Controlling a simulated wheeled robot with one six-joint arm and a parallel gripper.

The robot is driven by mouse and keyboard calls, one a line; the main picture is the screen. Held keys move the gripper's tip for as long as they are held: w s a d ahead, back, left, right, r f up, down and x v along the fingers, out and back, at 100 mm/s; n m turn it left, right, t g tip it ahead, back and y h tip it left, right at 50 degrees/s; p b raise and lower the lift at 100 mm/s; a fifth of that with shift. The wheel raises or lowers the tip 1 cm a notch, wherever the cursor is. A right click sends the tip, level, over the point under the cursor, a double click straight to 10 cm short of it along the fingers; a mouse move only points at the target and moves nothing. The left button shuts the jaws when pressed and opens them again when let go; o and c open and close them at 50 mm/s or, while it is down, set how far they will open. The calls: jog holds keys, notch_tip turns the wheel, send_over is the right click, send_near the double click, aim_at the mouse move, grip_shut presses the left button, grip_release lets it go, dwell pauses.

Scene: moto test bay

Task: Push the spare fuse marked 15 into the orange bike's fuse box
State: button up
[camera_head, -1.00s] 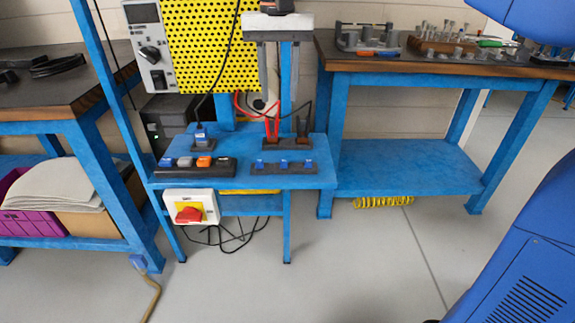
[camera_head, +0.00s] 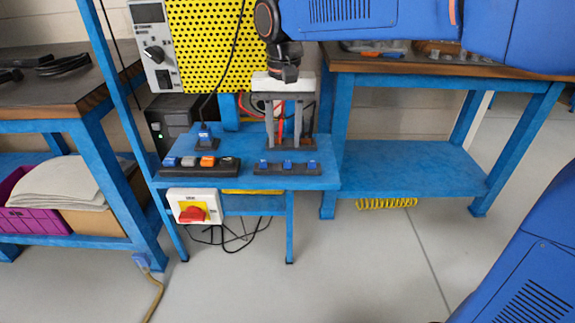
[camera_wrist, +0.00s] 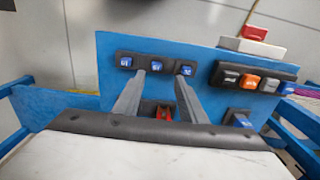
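A dark rack (camera_head: 287,170) with three blue fuses stands at the front of the blue shelf; it shows at upper left in the wrist view (camera_wrist: 143,62). The middle blue fuse (camera_wrist: 158,66) has a white mark, too small to read surely. A second dark block (camera_head: 200,174) to the left holds blue, grey and orange pieces; in the wrist view it is at right (camera_wrist: 260,80). I cannot tell if it is the fuse box. No orange bike shows. My gripper (camera_head: 289,141) is open and empty, fingers pointing down, appearing just behind the three-fuse rack; the wrist view shows the finger gap (camera_wrist: 160,75).
A blue plug piece (camera_head: 205,135) stands on the shelf behind the left block. A yellow perforated panel (camera_head: 210,45) and hanging cable rise behind. Red leads (camera_head: 243,104) lie behind my gripper. A red switch (camera_head: 193,212) is below.

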aim_at(288, 165)
jog(key=shift+f, duration=0.3)
jog(key=f, duration=0.4)
jog(key=shift+d, duration=0.4)
jog(key=shift+f, duration=0.6)
grip_shut()
